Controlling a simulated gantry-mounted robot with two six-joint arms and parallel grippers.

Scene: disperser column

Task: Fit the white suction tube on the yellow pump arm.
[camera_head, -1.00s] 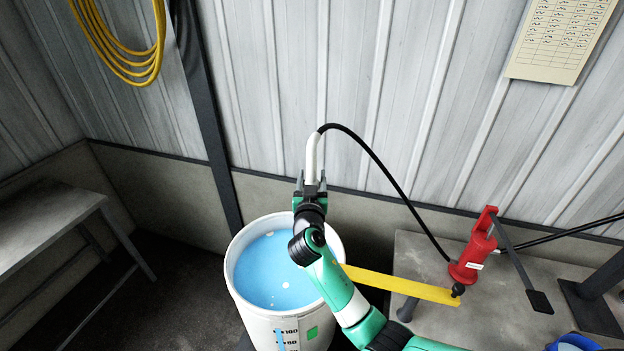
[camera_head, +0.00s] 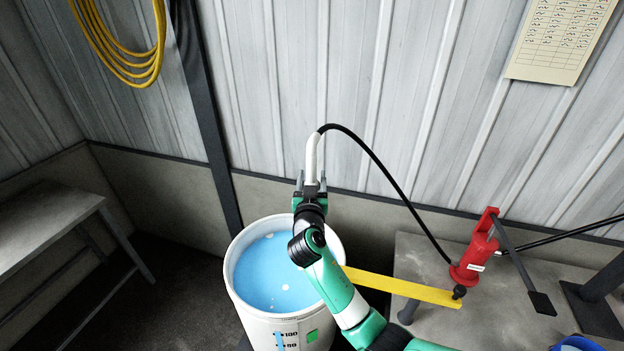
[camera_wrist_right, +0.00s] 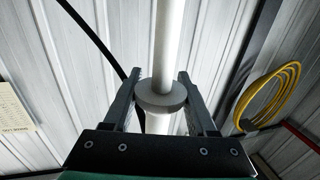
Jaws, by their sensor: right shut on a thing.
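The white suction tube (camera_head: 311,157) stands about upright above the barrel, with a black hose (camera_head: 385,178) running from its top to the red pump (camera_head: 474,255). My right gripper (camera_head: 311,186) is shut on the tube. In the right wrist view the tube (camera_wrist_right: 168,35) passes up between the fingers, with a wide white collar (camera_wrist_right: 161,93) at finger height. The yellow pump arm (camera_head: 405,289) reaches from the pump's foot toward the barrel. Its left end is hidden behind my right arm, as is the tube's lower end. My left gripper is not in view.
A white barrel (camera_head: 255,318) with blue liquid (camera_head: 265,275) stands below the gripper. The pump stands on a grey bench (camera_head: 500,325) at right. Another bench (camera_head: 45,215) is at left. A yellow hose coil (camera_head: 125,55) hangs on the wall. The space above the barrel's left side is free.

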